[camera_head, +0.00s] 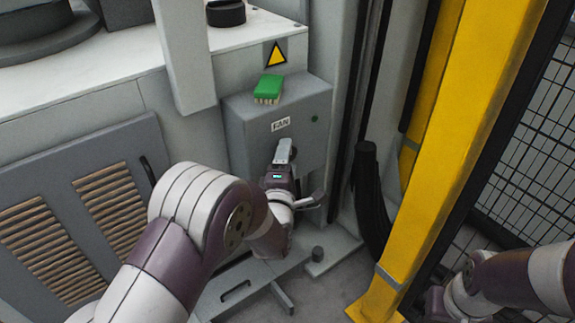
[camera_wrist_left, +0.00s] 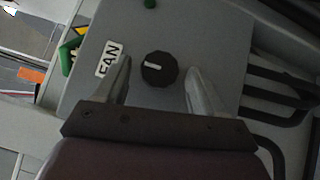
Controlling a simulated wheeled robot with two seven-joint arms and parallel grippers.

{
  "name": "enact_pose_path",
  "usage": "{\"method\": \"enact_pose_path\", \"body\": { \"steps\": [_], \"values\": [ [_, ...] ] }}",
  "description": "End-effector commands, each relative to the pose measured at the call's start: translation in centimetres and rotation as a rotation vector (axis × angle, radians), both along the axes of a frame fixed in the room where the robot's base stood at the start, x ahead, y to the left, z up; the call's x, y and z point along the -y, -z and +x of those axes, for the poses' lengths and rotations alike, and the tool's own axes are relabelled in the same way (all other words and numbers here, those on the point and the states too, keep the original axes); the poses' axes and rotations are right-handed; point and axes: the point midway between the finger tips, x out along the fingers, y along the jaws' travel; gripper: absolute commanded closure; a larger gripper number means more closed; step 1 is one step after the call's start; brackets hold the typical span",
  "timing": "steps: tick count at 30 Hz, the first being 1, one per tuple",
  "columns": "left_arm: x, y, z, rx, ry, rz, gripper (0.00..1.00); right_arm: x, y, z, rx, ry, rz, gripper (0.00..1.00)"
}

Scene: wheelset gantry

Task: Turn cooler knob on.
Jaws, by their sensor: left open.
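The cooler knob (camera_wrist_left: 159,69) is a round black dial with a white pointer mark, on the face of a grey box (camera_head: 235,120) labelled FAN (camera_head: 281,124). My left gripper (camera_wrist_left: 158,85) is open, with one finger on each side of the knob in the left wrist view. I cannot tell whether the fingers touch it. In the head view the left gripper (camera_head: 284,152) is in front of the box, below the label, and hides the knob. My right arm shows at the lower right of the head view; its gripper cannot be made out.
A yellow post (camera_head: 441,150) and a black mesh fence (camera_head: 535,150) stand to the right. Dark bent handles (camera_wrist_left: 280,95) are beside the box.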

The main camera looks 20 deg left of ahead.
Motion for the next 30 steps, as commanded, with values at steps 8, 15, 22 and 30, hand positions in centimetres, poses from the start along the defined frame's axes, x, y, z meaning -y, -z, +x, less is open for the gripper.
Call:
{"method": "enact_pose_path", "body": {
  "steps": [8,15,22,30],
  "values": [
    [-0.1,-0.1,0.9,-0.001,0.000,0.001,0.31,0.0,0.3,0.0,0.000,0.000,0.000,1.00],
    [-0.1,-0.1,0.9,-0.001,0.000,0.001,0.80,0.0,0.3,0.0,0.000,0.000,0.000,1.00],
    [-0.1,-0.2,0.9,-0.007,0.000,0.005,0.86,0.0,0.1,0.0,0.000,0.000,0.000,1.00],
    [-0.1,-0.9,0.9,-0.084,0.001,0.064,0.86,0.0,-2.6,0.0,0.000,0.000,0.000,1.00]
  ]
}}
